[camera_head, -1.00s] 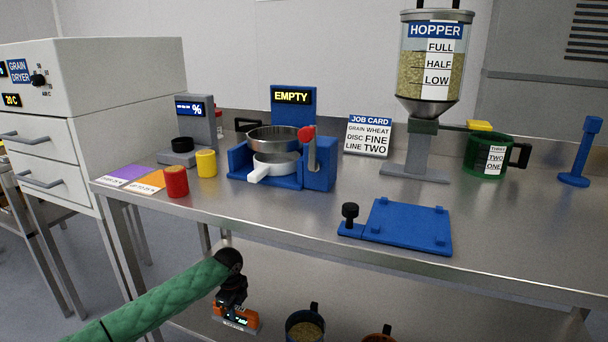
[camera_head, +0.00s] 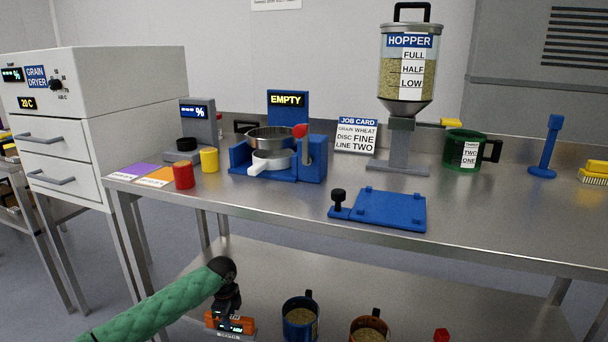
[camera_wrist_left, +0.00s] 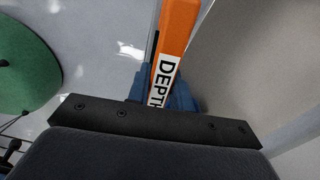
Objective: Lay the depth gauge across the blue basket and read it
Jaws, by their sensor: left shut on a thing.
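My left gripper (camera_head: 228,306) is shut on the orange depth gauge (camera_head: 248,325), which has a small lit display, in front of the lower shelf. In the left wrist view the gauge (camera_wrist_left: 174,45) shows its DEPTH label; the blue part around its lower end I cannot identify for sure. A round blue container with a handle (camera_head: 290,326), holding grain, stands on the lower shelf to the right of the gripper. It looks like the blue basket. The gauge is apart from it. The gauge's reading is too small to make out. My right gripper is not in view.
An orange container of grain (camera_head: 354,334) stands right of the blue one, with a small red thing (camera_head: 441,335) farther right. The steel table (camera_head: 480,225) overhangs the shelf. On it stand a blue plate (camera_head: 392,208), a hopper (camera_head: 407,75) and a green jug (camera_head: 461,150).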

